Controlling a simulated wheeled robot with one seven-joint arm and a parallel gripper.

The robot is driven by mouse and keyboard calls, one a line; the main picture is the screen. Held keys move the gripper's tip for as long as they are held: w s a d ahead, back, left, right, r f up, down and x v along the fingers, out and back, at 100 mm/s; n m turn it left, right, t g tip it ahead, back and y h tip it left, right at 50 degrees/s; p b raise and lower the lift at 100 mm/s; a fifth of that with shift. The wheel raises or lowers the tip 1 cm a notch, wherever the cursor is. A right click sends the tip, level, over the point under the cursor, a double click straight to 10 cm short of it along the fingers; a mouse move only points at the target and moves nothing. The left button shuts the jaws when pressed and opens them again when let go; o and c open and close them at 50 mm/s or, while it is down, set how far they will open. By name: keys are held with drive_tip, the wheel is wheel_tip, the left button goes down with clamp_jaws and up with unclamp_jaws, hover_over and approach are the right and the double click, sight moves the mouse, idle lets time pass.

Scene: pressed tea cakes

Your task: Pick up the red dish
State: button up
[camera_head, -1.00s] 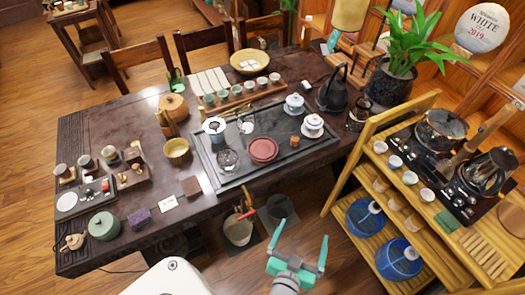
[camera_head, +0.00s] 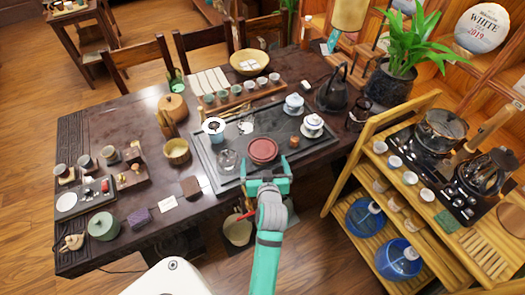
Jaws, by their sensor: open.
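The red dish (camera_head: 263,149) is round and lies flat on the dark tea tray (camera_head: 226,184) near its front edge, in the middle of the view. My gripper (camera_head: 267,165) is open, with its teal fingers just in front of the dish's near side. The fingers point toward the dish. I cannot tell whether a finger touches it. Nothing shows between the fingers.
A glass vessel (camera_head: 229,160) stands left of the dish and a small brown cup (camera_head: 294,141) to its right. A wooden shelf cart (camera_head: 345,170) stands to the right of the table.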

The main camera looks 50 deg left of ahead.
sight(262, 152)
drive_tip(key=shift+x, duration=3.45)
drive_tip(key=shift+r, duration=0.1)
drive_tip(key=shift+r, duration=0.1)
drive_tip(key=c, duration=1.1)
